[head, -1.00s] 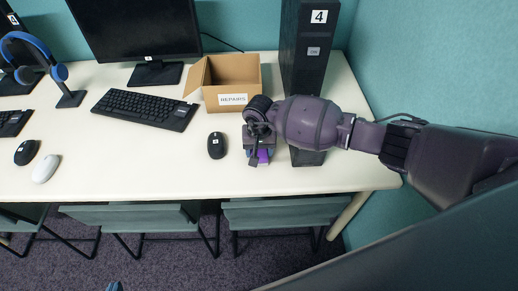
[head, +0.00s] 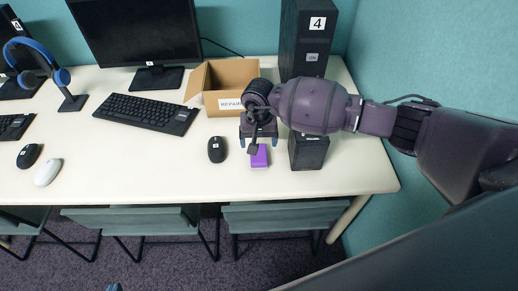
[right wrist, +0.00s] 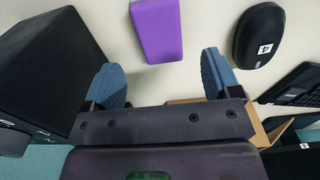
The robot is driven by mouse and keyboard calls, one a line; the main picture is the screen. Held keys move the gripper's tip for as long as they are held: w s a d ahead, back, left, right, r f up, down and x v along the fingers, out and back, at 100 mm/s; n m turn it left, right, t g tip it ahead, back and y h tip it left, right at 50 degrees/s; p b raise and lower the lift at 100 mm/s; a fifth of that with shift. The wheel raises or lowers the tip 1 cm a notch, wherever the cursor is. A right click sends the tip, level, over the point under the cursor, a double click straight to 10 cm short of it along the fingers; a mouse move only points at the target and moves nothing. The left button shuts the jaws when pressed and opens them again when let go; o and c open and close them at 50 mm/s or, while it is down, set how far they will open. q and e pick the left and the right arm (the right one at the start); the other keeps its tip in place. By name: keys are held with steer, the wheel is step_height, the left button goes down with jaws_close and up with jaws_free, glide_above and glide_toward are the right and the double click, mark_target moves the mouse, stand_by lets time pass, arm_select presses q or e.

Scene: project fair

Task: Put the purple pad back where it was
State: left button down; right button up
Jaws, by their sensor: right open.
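In the right wrist view the pad (right wrist: 158,28) is beyond the fingertips, apart from both. My right gripper (head: 258,142) is open and empty, just behind the pad in the head view. Its two blue fingers (right wrist: 164,80) are spread wide in the wrist view. Only the blue tip of my left gripper (head: 114,287) shows at the bottom edge of the head view; its jaws cannot be made out.
The black mouse (head: 217,149) is left of the pad. An open cardboard box labelled REPAIRS (head: 228,103) is behind my gripper. The table front (head: 150,180) is clear.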

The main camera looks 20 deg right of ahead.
mark_target(258, 154)
steer(key=shift+r, duration=2.65)
steer(key=shift+a, duration=0.1)
